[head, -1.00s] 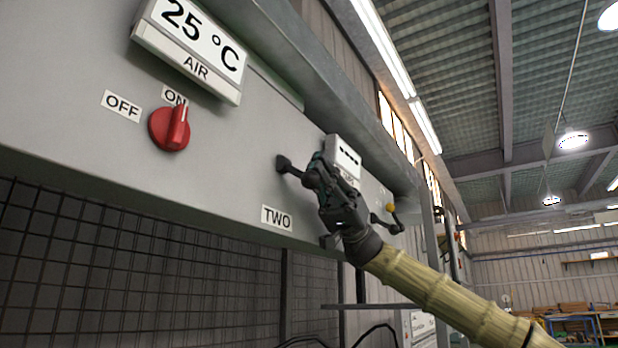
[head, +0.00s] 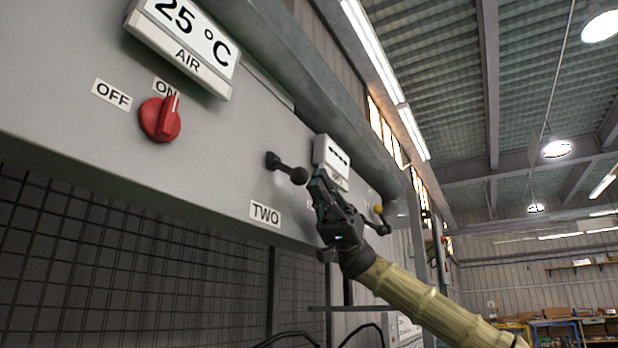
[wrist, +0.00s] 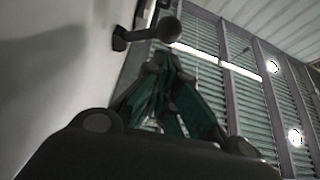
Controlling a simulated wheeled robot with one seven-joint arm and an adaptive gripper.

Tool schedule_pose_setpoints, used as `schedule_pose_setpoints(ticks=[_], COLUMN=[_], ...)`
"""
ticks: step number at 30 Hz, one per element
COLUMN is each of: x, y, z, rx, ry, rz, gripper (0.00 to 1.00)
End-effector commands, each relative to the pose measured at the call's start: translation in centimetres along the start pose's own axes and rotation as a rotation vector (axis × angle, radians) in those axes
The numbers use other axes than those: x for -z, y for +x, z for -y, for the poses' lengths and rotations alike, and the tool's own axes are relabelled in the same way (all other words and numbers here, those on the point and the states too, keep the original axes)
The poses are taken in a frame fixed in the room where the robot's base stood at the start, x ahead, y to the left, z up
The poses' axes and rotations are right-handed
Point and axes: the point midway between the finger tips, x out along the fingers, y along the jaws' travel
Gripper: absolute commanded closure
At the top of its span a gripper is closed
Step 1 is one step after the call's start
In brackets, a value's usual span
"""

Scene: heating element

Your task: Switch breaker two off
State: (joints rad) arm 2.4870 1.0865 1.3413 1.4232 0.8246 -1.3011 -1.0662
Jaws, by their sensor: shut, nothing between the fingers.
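The black breaker lever with a round ball knob (head: 298,175) juts from the grey panel, above and slightly right of the TWO label (head: 265,213). My gripper (head: 318,176) is close to the right of the ball in the head view, with its body below. In the wrist view the lever's ball (wrist: 168,30) shows just above my fingertips (wrist: 160,62), which are shut and empty. A small gap seems to lie between ball and fingers, but contact is hard to rule out. My gripper hides part of the panel right of the label.
A red rotary knob (head: 160,118) points toward the ON label. The temperature display (head: 185,40) is above it. A small display box (head: 331,155) sits behind my gripper. Open hall lies farther right.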

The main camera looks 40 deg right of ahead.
Motion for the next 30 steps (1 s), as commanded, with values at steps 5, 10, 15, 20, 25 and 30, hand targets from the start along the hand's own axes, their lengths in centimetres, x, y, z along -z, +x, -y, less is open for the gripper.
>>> schedule_pose_setpoints(ticks=[5, 10, 15, 20, 25, 30], x=[-0.1, 0.0, 0.1, 0.1, 0.1, 0.1], y=[-3.2, -4.8, -5.4, -5.4, -5.4, -5.4], z=[0.7, 0.9, 1.0, 1.0, 1.0, 1.0], rx=[-0.006, -0.006, -0.006, -0.005, -0.005, -0.006], ry=[-0.005, -0.003, -0.003, -0.003, -0.003, -0.003], rz=[-0.001, -0.001, 0.000, 0.000, 0.000, 0.000], gripper=[1.00, 1.00, 1.00, 1.00, 1.00, 1.00])
